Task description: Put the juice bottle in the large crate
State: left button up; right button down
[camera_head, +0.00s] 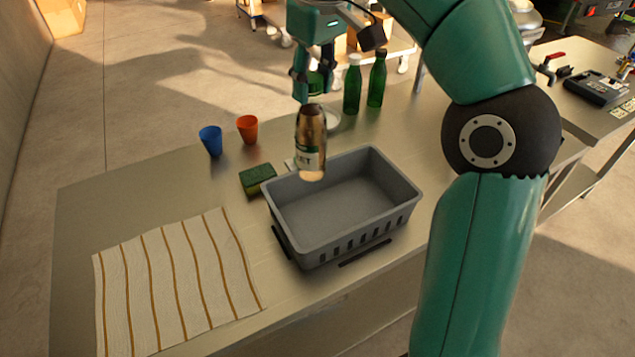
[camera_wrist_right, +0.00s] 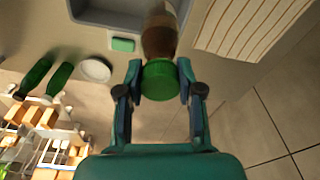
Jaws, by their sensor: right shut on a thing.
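My right gripper (camera_head: 308,92) is shut on the juice bottle (camera_head: 311,140), a brownish bottle with a pale label, holding it upright near its top. In the right wrist view, the gripper's fingers (camera_wrist_right: 159,76) close on either side of the bottle's green cap, and the brown body (camera_wrist_right: 160,38) extends beyond it. The large grey crate (camera_head: 352,243) stands empty on the metal table. The bottle hangs in the air, its lower end overlapping the crate's back left corner in the head view. The crate also shows in the wrist view (camera_wrist_right: 125,18). My left gripper is not in view.
A green sponge (camera_head: 258,179) lies left of the crate. A blue cup (camera_head: 211,140) and an orange cup (camera_head: 247,129) stand behind it. Green bottles (camera_head: 352,85) and a white plate (camera_head: 331,121) are at the back. A striped cloth (camera_head: 175,280) covers the front left.

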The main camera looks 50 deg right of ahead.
aim_at(320, 111)
notch_tip(320, 111, down, 13)
jog(key=b, duration=0.3)
jog(key=shift+f+b, duration=0.4)
jog(key=shift+f, duration=1.95)
jog(key=c, duration=0.7)
grip_release()
jog(key=shift+c, duration=0.2)
jog(key=r, duration=0.4)
jog(key=s+r+p, duration=0.1)
jog(key=r, duration=0.3)
jog(key=r+p, duration=0.1)
jog(key=r, duration=0.3)
jog(key=shift+s, duration=0.25)
